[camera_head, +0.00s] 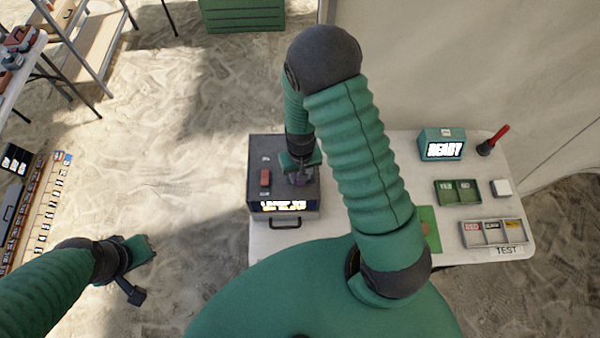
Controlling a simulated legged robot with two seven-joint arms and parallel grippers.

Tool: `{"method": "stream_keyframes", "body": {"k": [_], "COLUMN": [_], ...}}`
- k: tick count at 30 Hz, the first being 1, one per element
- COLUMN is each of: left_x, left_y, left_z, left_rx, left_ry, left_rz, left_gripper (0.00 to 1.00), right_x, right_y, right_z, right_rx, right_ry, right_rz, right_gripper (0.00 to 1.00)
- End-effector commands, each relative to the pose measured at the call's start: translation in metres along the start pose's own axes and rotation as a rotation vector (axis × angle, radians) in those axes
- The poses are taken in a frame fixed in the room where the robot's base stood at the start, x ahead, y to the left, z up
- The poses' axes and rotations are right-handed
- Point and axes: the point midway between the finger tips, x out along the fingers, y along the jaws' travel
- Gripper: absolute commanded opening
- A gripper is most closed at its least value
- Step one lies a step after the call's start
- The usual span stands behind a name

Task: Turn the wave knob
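A dark grey box (257,153) with a lit display (284,205) on its front stands at the left end of the white table. The display text is too blurred to read fully. A red switch (265,178) sits on the box's top. My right gripper (300,176) points down over the right part of the top, at a small purplish part there that may be the wave knob. The gripper hides most of it, so I cannot tell if the fingers grip it. My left gripper (141,272) is open and empty over the sand, left of the table.
On the table (470,195) stand a teal box reading READY (441,144), a red-handled lever (494,141), a green tray (458,193), a small white block (501,187) and a labelled sorting tray (491,233). Shelves (95,45) stand at the upper left. Sand between is open.

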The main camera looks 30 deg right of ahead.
Motion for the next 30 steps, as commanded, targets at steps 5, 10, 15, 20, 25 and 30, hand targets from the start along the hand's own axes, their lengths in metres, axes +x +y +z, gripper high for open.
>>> {"method": "stream_keyframes", "body": {"k": [5,10,15,20,25,30], "left_x": [-0.003,-0.006,-0.008,-0.01,-0.012,-0.012], "left_y": [0.0,0.0,0.0,0.0,0.0,0.0], "left_z": [-0.001,-0.001,-0.002,-0.002,-0.003,-0.003], "left_rx": [0.0,0.0,0.0,0.0,0.0,0.0], "left_ry": [0.0,0.0,0.0,0.0,0.0,0.0], "left_rz": [0.0,0.0,0.0,0.0,0.0,0.0], "left_gripper": [0.0,0.0,0.0,0.0,0.0,0.0], "right_x": [0.002,0.002,0.003,0.003,0.003,0.004], "right_y": [0.0,0.0,-0.001,-0.001,-0.001,-0.002], "right_z": [0.006,0.007,0.007,0.007,0.007,0.007], "right_rx": [0.167,0.322,0.461,0.564,0.637,0.675], "right_ry": [-0.015,-0.017,-0.018,-0.019,-0.019,-0.02], "right_rz": [0.002,0.003,0.004,0.004,0.005,0.005], "right_gripper": [0.0,0.0,0.0,0.0,0.0,0.0]}}
